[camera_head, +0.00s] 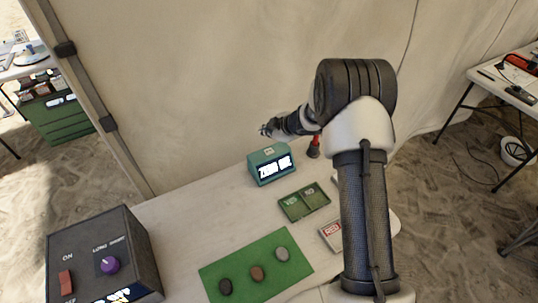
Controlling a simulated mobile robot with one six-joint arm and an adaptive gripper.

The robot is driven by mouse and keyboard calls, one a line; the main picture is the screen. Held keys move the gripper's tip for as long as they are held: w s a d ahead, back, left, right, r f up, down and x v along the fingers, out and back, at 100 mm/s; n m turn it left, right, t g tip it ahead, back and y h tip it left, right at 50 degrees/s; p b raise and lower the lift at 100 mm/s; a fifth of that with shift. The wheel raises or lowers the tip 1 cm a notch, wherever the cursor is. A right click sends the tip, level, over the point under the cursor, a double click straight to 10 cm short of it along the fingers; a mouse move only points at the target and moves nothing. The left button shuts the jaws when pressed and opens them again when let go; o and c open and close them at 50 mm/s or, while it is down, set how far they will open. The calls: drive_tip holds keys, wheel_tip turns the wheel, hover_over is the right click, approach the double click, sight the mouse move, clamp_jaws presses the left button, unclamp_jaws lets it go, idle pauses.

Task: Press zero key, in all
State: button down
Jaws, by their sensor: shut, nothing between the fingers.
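A teal box with a lit display (272,165) stands at the back of the white table. Its display shows "ZERO" and a second word that is hard to read. A small pale patch (269,150), perhaps a key, is on its top; its marking is too small to read. My gripper (266,129) is shut and empty. In the picture it appears just above the teal box, apart from it, pointing left. The height of the gripper over the box is hard to judge.
A green mat (295,264) holds three stones. A two-part green tray (304,203) and a red-labelled tray (329,234) lie to its right, the latter partly behind my arm. A dark control box (126,240) with switch and purple knob stands front left. A red-and-black object (314,147) stands behind.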

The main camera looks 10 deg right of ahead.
drive_tip(key=b, duration=0.4)
hover_over(268, 152)
wheel_tip(268, 152, down, 5)
drive_tip(key=shift+a+r, duration=0.1)
drive_tip(key=shift+f+b, duration=0.55)
drive_tip(key=shift+f, duration=0.2)
drive_tip(key=shift+f, duration=0.1)
idle(0.3)
drive_tip(key=shift+f, duration=0.3)
drive_tip(key=shift+s+f, duration=0.1)
drive_tip(key=shift+f, duration=0.5)
idle(0.9)
drive_tip(key=shift+r, duration=0.15)
drive_tip(key=shift+r+p, duration=0.75)
drive_tip(key=shift+p, duration=0.1)
